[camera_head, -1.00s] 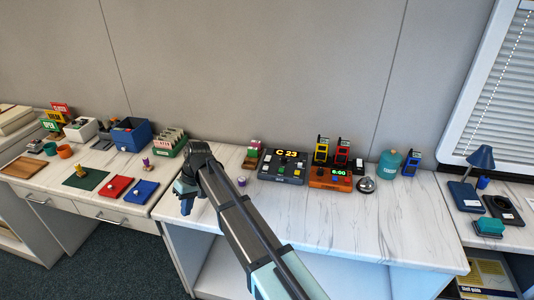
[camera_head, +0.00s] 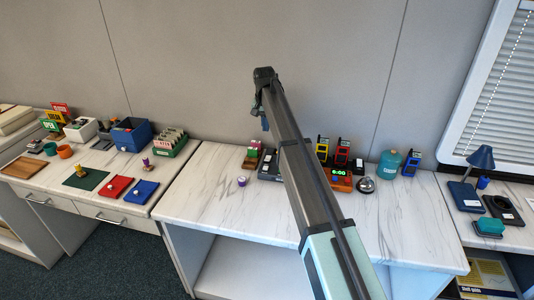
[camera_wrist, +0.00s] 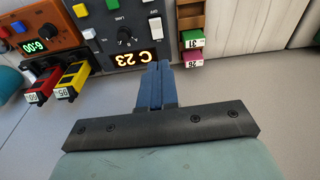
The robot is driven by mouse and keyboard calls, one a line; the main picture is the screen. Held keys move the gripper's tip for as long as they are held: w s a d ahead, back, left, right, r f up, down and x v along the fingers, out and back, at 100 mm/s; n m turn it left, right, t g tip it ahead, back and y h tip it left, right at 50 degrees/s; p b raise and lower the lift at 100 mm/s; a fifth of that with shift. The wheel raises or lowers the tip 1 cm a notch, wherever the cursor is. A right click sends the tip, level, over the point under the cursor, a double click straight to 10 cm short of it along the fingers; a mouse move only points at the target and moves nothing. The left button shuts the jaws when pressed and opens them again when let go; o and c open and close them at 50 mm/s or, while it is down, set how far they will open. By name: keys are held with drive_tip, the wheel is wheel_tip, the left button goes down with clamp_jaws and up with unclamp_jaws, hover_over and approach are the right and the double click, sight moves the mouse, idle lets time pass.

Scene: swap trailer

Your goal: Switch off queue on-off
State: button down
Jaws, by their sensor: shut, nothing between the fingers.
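The dark queue console (camera_wrist: 117,48) shows in the wrist view with its lit "C 23" display (camera_wrist: 138,59). A white rocker switch (camera_wrist: 156,27) sits beside an "OFF" label on its panel; which way it is tipped I cannot tell. In the head view my arm hides most of the console (camera_head: 268,166). My gripper (camera_wrist: 161,68) is shut and empty, its blue fingertips close to the console's display edge in the wrist view, below the rocker. In the head view my gripper (camera_head: 265,124) is raised over the console's left part.
An orange box with a green display (camera_head: 341,182), yellow and red devices, a bell (camera_head: 365,185) and a teal canister (camera_head: 388,164) stand right of the console. A wooden rack with green and pink blocks (camera_head: 253,154) is at its left. The front counter is mostly clear.

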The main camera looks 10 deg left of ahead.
drive_tip(key=shift+w+d, duration=0.25)
hover_over(267, 159)
drive_tip(key=f, duration=1)
drive_tip(key=shift+w+f, duration=0.15)
drive_tip(key=shift+w, duration=0.2)
drive_tip(key=shift+s+d+f, duration=0.1)
drive_tip(key=shift+s+f, duration=0.15)
drive_tip(key=shift+f, duration=0.25)
drive_tip(key=shift+s+f, duration=0.25)
drive_tip(key=shift+f, duration=0.25)
drive_tip(key=shift+s+f, duration=0.2)
drive_tip(key=shift+f, duration=0.5)
